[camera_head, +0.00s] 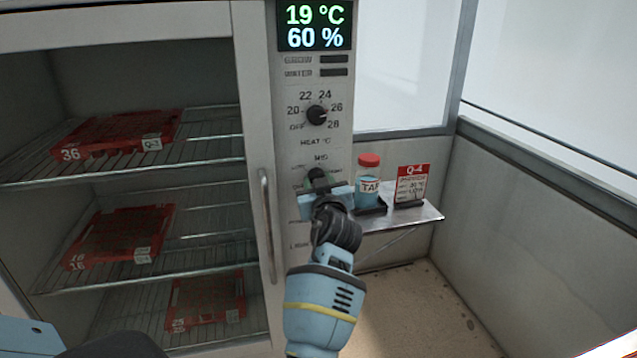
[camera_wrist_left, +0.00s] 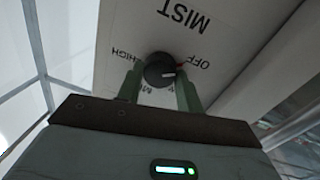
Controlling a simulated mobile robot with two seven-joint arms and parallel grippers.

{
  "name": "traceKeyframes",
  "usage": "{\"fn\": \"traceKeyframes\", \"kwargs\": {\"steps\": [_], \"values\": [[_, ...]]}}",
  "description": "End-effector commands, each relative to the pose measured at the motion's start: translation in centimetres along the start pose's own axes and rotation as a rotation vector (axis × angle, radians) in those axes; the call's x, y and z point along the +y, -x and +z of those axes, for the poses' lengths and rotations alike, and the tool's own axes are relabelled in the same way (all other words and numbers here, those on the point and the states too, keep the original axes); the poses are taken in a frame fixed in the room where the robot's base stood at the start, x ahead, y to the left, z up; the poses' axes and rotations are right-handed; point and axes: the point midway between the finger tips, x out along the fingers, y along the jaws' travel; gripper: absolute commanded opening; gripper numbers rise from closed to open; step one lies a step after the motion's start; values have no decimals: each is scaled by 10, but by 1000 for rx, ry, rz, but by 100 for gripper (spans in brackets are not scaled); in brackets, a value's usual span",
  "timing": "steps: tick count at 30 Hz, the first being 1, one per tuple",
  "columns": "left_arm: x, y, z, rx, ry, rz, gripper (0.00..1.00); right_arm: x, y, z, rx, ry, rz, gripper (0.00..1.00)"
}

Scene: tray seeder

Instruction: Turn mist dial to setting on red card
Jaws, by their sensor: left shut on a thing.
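The mist dial (camera_head: 317,173) is a dark round knob on the white control panel, below the heat dial. My left gripper (camera_head: 320,187) is at it and covers much of its scale. In the left wrist view, the gripper's two green fingers (camera_wrist_left: 160,88) are shut on the dial (camera_wrist_left: 160,67), one on each side. The panel there reads MIST, HIGH and OFF upside down; other marks are partly hidden. The knob's white mark points right in that view, roughly towards the OFF side. The red card (camera_head: 411,185), headed Q-4, stands on the small shelf; its small lines are unreadable.
A red-capped TAP bottle (camera_head: 368,183) stands on the metal shelf (camera_head: 428,212) close right of my gripper. The heat dial (camera_head: 317,115) and display (camera_head: 314,26) are above. The cabinet's vertical handle (camera_head: 268,226) is at left, with red trays (camera_head: 118,236) on racks inside.

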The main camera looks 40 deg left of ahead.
Motion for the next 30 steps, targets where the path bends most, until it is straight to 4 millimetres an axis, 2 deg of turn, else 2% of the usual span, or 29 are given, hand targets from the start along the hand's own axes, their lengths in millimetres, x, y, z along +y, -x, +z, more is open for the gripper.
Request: {"fn": "traceKeyframes", "kwargs": {"steps": [8,30], "values": [[0,0,-3,-12,-165,-2,13,1,3,-11,18,3,2,0],[2,0,-7,-67,-850,-15,13,6,15,-55,95,22,12,0]]}}
